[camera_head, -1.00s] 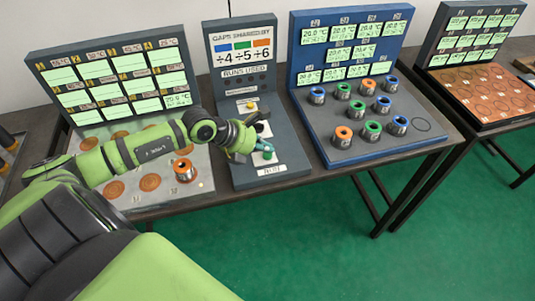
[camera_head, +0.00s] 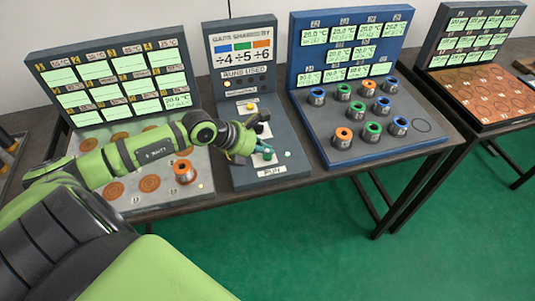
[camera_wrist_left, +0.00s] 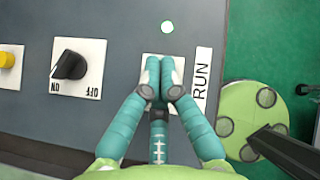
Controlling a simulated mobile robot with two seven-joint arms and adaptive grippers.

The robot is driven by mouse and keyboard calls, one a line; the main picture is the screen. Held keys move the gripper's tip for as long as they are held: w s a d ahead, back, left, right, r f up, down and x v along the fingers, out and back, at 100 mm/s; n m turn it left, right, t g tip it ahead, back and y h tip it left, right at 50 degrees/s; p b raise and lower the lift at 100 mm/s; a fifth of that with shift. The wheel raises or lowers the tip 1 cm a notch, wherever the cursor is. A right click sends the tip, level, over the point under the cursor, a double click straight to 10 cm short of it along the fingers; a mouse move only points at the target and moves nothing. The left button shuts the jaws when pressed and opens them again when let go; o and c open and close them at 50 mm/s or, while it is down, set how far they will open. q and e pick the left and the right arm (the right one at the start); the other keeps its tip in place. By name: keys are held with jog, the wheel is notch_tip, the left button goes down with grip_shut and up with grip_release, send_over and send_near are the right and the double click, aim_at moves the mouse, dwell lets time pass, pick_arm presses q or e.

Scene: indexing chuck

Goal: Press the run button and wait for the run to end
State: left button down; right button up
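The grey control panel (camera_head: 240,173) stands mid-table with a RUN label (camera_head: 271,170) at its front. My left gripper (camera_head: 263,154) reaches down to the RUN button's place, and its fingers cover most of the green button (camera_head: 268,156). In the left wrist view the two teal fingertips (camera_wrist_left: 160,72) are together over the white button plate (camera_wrist_left: 146,68) beside the RUN label (camera_wrist_left: 202,75). Nothing shows between them, and the button itself is hidden there. My right gripper is out of view.
A black ON/OFF knob (camera_wrist_left: 68,66) and a yellow button (camera_wrist_left: 7,60) sit on the same panel. Left is a board with round pads and one orange-topped cylinder (camera_head: 184,171). Right is a blue stand (camera_head: 350,152) with several colored cylinders. A brown-topped board (camera_head: 490,95) stands farther right.

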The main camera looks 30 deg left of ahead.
aim_at(265, 156)
pick_arm(q)
jog(key=shift+r+p, duration=0.4)
jog(key=shift+r, duration=0.3)
jog(key=shift+r, duration=0.1)
notch_tip(265, 156, up, 6)
jog(key=p, duration=0.4)
jog(key=shift+p, duration=0.35)
